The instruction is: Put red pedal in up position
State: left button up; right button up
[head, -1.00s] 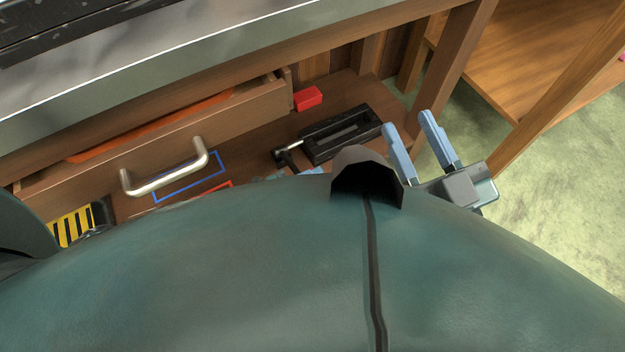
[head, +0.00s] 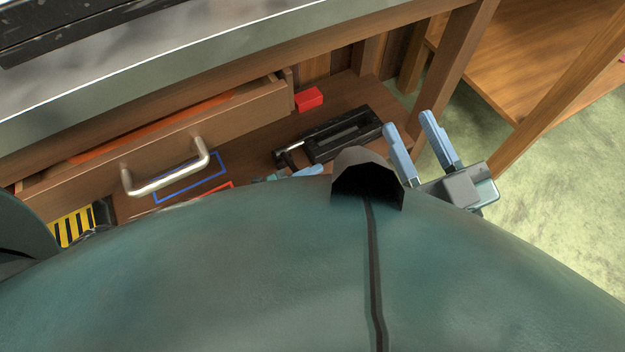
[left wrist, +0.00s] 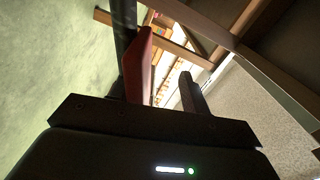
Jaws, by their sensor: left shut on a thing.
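The red pedal (left wrist: 139,66) shows in the left wrist view as a flat red plate lying along the left finger. My left gripper (left wrist: 154,48) is shut on it. In the head view only a bit of light blue fingertip of the left gripper (head: 307,171) shows past my body, so its grip on the pedal is hidden there. My right gripper (head: 440,140) is open and empty, with its two blue fingers apart, at the right end of the bench's lower shelf.
A black device (head: 345,137) and a red block (head: 309,98) lie on the lower shelf (head: 262,138). A drawer with a metal handle (head: 168,178) stands partly open. A yellow-black striped pad (head: 74,228) is at left. Open floor (head: 560,200) lies to the right.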

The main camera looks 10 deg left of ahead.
pick_arm(q)
jog(key=shift+o, duration=0.2)
jog(key=shift+w+a+r, duration=0.55)
jog(key=shift+w+r, duration=0.15)
jog(key=shift+w, duration=0.05)
jog(key=shift+f, duration=0.15)
jog(key=shift+c, duration=0.2)
jog(key=shift+s+d+f, duration=0.25)
jog(key=shift+s+d, duration=0.1)
jog(key=shift+s, duration=0.15)
jog(key=shift+v, duration=1.3)
jog(key=p+v, duration=0.1)
jog(key=v, duration=1.1)
jog(key=shift+s+p, duration=0.3)
jog(key=shift+s, duration=0.2)
jog(key=shift+f, duration=0.15)
